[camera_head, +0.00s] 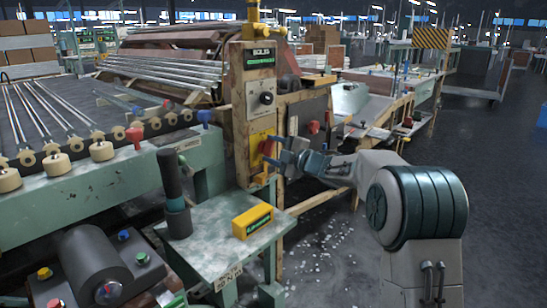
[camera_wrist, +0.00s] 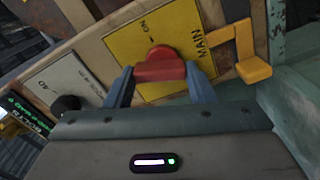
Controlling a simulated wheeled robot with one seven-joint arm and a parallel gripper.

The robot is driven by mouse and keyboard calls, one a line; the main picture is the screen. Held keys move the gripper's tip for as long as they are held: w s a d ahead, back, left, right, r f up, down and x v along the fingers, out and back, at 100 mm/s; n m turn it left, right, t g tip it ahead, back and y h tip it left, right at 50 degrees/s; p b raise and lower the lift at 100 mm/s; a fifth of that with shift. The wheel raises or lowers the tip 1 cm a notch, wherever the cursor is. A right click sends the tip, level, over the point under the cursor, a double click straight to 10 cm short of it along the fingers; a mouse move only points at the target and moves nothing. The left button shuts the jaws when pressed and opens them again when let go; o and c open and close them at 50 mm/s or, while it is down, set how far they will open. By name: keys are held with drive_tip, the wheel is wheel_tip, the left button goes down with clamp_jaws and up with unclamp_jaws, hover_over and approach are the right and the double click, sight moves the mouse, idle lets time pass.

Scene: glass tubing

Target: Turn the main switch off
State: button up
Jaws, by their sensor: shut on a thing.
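The main switch is a red rotary handle (camera_wrist: 159,68) on a yellow plate (camera_wrist: 134,42) marked MAIN and ON in the wrist view. In the head view the red handle (camera_head: 267,147) sits on the yellow plate low on the upright control panel (camera_head: 238,100). My gripper (camera_wrist: 161,77) has one blue-grey finger at each end of the handle's bar and is shut on it. In the head view my gripper (camera_head: 275,152) reaches the panel from the right and partly hides the switch. The exact switch position is hard to read.
A yellow hook (camera_wrist: 252,66) juts out beside the plate. A black knob (camera_wrist: 66,103) on a pale plate is on its other side. Below the panel, a green table (camera_head: 205,238) holds a yellow box (camera_head: 252,220) and a dark cylinder (camera_head: 174,190). Open floor lies right.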

drive_tip(key=shift+s+a+f+n+b, duration=0.1)
drive_tip(key=shift+n+b, duration=1.2)
drive_tip(key=shift+n, duration=0.6)
drive_tip(key=o, duration=1)
drive_tip(key=shift+s+d, duration=0.2)
drive_tip(key=shift+d, duration=0.2)
drive_tip(key=p+v, duration=0.2)
drive_tip(key=v, duration=1.1)
drive_tip(key=shift+a+p, duration=0.1)
drive_tip(key=shift+p, duration=0.2)
